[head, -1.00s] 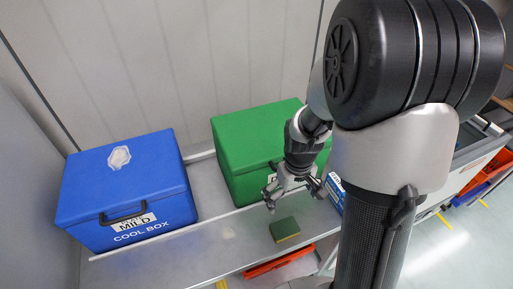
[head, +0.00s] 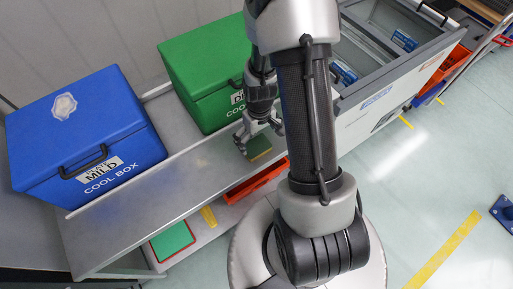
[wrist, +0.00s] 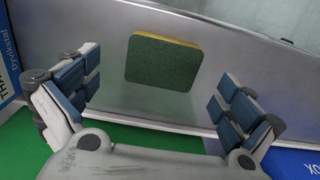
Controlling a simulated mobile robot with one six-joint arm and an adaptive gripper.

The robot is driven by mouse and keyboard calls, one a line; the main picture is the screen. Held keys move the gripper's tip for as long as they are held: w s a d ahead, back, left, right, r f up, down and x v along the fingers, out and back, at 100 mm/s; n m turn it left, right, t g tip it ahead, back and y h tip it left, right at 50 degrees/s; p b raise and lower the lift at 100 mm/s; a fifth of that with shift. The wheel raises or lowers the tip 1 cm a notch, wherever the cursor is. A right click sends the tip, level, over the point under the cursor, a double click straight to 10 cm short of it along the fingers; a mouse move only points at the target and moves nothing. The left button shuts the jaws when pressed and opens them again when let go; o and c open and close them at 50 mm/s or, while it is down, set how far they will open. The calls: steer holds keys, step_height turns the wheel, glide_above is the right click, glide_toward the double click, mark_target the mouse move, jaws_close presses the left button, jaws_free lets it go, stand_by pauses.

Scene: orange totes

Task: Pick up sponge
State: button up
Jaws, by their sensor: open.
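The sponge (wrist: 162,62) is green on its broad face with a yellow edge. In the wrist view it lies flat on the grey metal shelf, ahead of my fingers and roughly midway between them. My gripper (wrist: 160,95) is open and empty, with one finger on each side. In the head view the sponge (head: 258,147) is near the shelf's front edge, partly hidden by my gripper (head: 258,137), which is above it. I cannot tell the exact height of the gap.
A green cool box (head: 205,75) stands close behind my gripper. A blue cool box (head: 85,130) stands to the left on the shelf (head: 150,205). Bare shelf lies between the blue box and the sponge. An orange tote (head: 240,188) sits below the front edge.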

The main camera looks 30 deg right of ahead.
mark_target(258, 147)
steer(key=f, duration=0.1)
steer(key=f+b, duration=0.1)
steer(key=f, duration=0.1)
steer(key=f+b, duration=0.1)
steer(key=f, duration=0.1)
steer(key=shift+a+f, duration=0.1)
steer(key=shift+a, duration=0.15)
steer(key=shift+c, duration=0.4)
steer(key=c, duration=0.7)
step_height(258, 147, up, 20)
steer(key=p, duration=0.6)
